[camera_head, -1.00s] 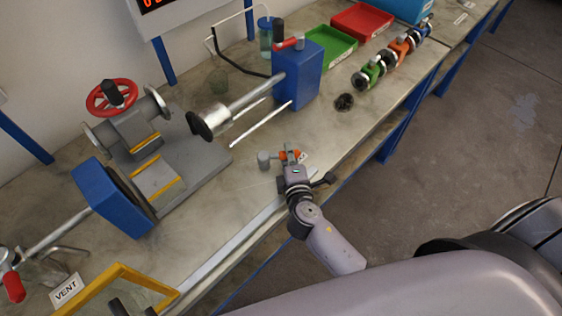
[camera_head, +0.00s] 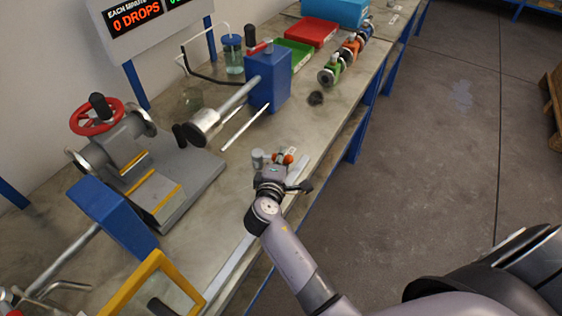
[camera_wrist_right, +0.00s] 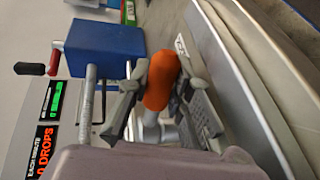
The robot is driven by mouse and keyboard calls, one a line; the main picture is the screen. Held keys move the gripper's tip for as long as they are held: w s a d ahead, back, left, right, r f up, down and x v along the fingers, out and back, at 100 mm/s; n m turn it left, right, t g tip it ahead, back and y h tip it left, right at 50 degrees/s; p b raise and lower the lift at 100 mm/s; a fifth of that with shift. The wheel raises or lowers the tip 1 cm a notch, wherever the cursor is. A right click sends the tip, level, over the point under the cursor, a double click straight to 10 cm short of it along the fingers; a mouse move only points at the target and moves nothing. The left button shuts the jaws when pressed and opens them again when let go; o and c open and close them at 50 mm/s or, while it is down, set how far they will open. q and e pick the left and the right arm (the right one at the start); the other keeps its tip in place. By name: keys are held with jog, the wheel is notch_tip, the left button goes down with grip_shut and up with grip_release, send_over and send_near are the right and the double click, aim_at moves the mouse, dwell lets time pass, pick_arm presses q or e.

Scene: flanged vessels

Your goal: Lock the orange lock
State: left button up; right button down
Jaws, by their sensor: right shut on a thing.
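A small orange part, which I take to be the orange lock (camera_head: 287,158), is at the bench's front edge, beside a short grey cylinder (camera_head: 258,158). In the right wrist view the orange lock (camera_wrist_right: 160,80) is a rounded orange piece between the two fingers, with a pale metal stem below it. My right gripper (camera_head: 277,162) is shut on it; the wrist view shows the gripper (camera_wrist_right: 166,90) closely flanking it. The fingers hide part of the piece, so I cannot tell whether it is locked. My left gripper is not in view.
A blue block (camera_head: 270,80) with rods stands behind. A red handwheel (camera_head: 97,116) and a grey base plate (camera_head: 190,180) are at left. Several coloured flanged valves (camera_head: 348,50), a green tray (camera_head: 295,54) and a red tray (camera_head: 311,32) are farther back. A yellow frame (camera_head: 152,270) is in front.

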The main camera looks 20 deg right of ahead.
jog(key=shift+f, duration=0.1)
jog(key=c, duration=1.4)
grip_release()
